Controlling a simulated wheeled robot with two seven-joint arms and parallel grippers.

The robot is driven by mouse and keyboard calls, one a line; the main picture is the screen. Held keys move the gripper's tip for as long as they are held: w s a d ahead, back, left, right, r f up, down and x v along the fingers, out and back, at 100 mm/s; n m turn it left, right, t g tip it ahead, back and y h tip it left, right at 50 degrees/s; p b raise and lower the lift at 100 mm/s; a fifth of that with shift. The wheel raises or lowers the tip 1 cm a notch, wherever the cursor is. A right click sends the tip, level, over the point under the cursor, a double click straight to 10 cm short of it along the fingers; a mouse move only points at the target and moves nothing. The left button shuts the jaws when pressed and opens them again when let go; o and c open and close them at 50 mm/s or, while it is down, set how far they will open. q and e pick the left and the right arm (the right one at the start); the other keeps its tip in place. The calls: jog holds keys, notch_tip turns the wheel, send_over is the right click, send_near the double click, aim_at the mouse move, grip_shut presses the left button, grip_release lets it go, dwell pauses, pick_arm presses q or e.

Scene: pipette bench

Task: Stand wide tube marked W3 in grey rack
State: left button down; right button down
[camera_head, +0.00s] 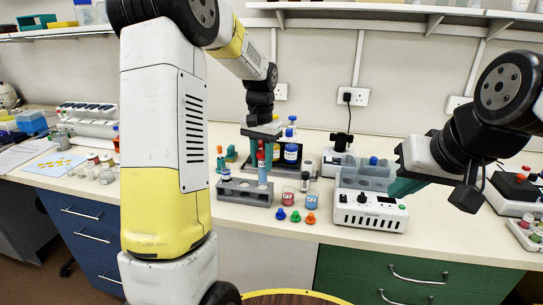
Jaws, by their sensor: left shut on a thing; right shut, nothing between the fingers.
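A long grey rack (233,193) stands on the bench at the centre. My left gripper (262,140) is above its right half, shut on a red-capped tube (262,174) with a pale blue body. The tube is upright, its lower end at the rack; I cannot tell whether it is seated in a hole. Its marking is too small to read. Another short tube (226,174) stands at the rack's left end.
A red jar (288,196) and a blue jar (312,201) stand right of the rack, with blue, green and orange caps (295,216) in front. Blue bottles (291,153) stand behind. The white device (370,213) carries a translucent block.

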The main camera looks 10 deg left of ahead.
aim_at(262, 184)
pick_arm(q)
jog(key=shift+f, duration=1)
jog(key=shift+f, duration=1.95)
jog(key=c, duration=1)
grip_release()
